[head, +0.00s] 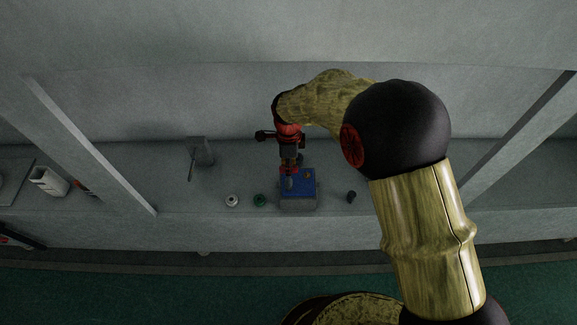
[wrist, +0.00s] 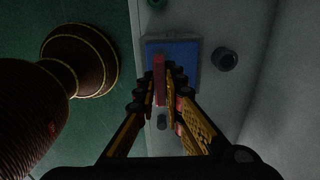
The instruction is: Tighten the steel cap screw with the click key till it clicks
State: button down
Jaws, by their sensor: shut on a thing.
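My gripper (head: 289,164) is low over a blue-topped block (head: 302,188) on the grey bench. In the wrist view its fingers (wrist: 167,78) are closed around a red, bar-like thing, which looks like the click key (wrist: 158,76). The key's far end reaches over the block's blue top (wrist: 180,50). The steel cap screw cannot be made out; the key and fingers cover part of the block. I cannot tell whether the key's tip touches the screw.
A pale round part (head: 232,200) and a green round part (head: 259,200) lie left of the block. A dark part (head: 351,196) stands right of it. A grey upright stand (head: 201,153) is farther left. Slanted posts flank the bench.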

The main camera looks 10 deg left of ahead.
jog(key=shift+f+b, duration=0.45)
jog(key=shift+f, duration=0.6)
jog(key=c, duration=2.5)
grip_release()
grip_shut()
